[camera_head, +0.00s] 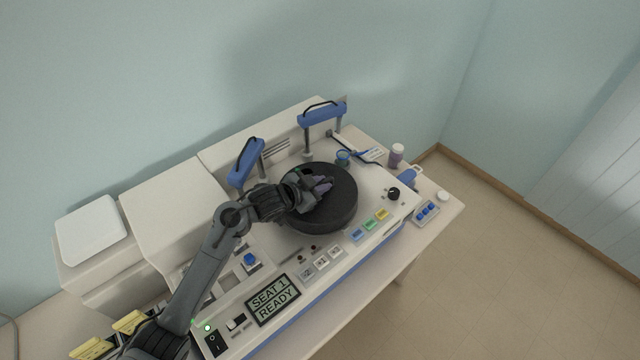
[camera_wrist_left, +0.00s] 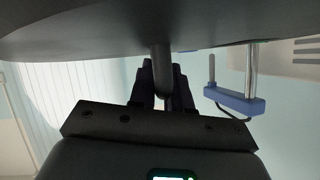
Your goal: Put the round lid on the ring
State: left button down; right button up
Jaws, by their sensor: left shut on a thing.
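The round lid (camera_head: 335,212) is a thick dark disc over the top of the machine, right of centre. My left gripper (camera_head: 318,185) reaches over it from the left and is shut on its central knob. In the left wrist view the lid (camera_wrist_left: 80,32) spans the top of the picture, and its knob (camera_wrist_left: 161,72) sits between the fingers of the gripper (camera_wrist_left: 166,88). The ring is hidden; I cannot tell whether the lid touches it or hangs just above. My right gripper is not in view.
Two blue-handled posts stand behind the lid, one at left (camera_head: 246,163) and one at right (camera_head: 322,115). A display (camera_head: 272,299) reads "SEAT 1 READY". Coloured buttons (camera_head: 370,225) and a black knob (camera_head: 393,193) lie in front and right. A purple-filled jar (camera_head: 396,156) stands further right.

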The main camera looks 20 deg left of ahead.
pick_arm(q)
jog(key=c, duration=1.1)
grip_release()
jog(key=shift+f, duration=0.1)
jog(key=shift+r, duration=0.2)
jog(key=v, duration=1.2)
jog(key=shift+p, duration=0.3)
